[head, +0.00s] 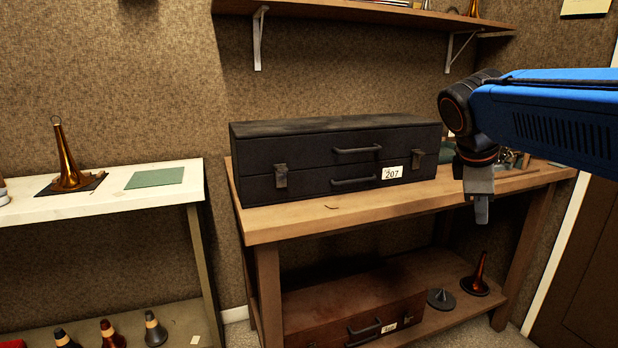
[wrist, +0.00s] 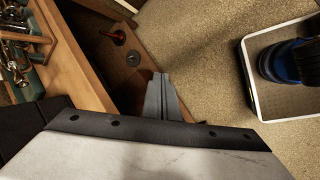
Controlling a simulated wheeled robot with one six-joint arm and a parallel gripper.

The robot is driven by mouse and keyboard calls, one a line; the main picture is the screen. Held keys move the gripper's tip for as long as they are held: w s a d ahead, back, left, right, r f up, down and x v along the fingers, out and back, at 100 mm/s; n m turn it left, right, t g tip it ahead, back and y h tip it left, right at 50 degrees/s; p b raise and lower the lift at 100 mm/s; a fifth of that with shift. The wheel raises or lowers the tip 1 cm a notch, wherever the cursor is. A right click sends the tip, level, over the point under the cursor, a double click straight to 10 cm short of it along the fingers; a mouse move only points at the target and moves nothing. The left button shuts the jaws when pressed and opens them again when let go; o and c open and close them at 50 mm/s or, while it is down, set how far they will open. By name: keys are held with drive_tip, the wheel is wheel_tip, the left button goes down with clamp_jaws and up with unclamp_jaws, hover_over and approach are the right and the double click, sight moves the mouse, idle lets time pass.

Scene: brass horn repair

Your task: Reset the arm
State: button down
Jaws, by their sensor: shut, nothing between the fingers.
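My gripper (head: 481,212) hangs pointing down in front of the right part of the wooden workbench (head: 290,226) in the head view. My blue arm reaches in from the right. In the wrist view the gripper (wrist: 162,82) has its grey fingers together, with nothing between them. The fingers are apart from the bench and its lower shelf.
A black case (head: 310,160) labelled 207 lies on the bench; another case (head: 345,308) is on the shelf below. Brass instruments (wrist: 20,45) lie at the bench's end. A white table (head: 30,207) stands left. A wall shelf (head: 360,12) hangs above.

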drive_tip(key=s+a+f+m+y, duration=0.2)
drive_tip(key=s+f+m, duration=0.4)
drive_tip(key=s+f, duration=0.3)
drive_tip(key=s+a+f+m+t+y, duration=0.1)
drive_tip(key=s+a+f+m, duration=0.3)
drive_tip(key=s+f, duration=0.5)
drive_tip(key=shift+s+a+f+m+t+y, duration=0.2)
drive_tip(key=shift+a+f+m+t+y, duration=0.1)
drive_tip(key=shift+f+m+y, duration=0.7)
drive_tip(key=shift+r, duration=0.1)
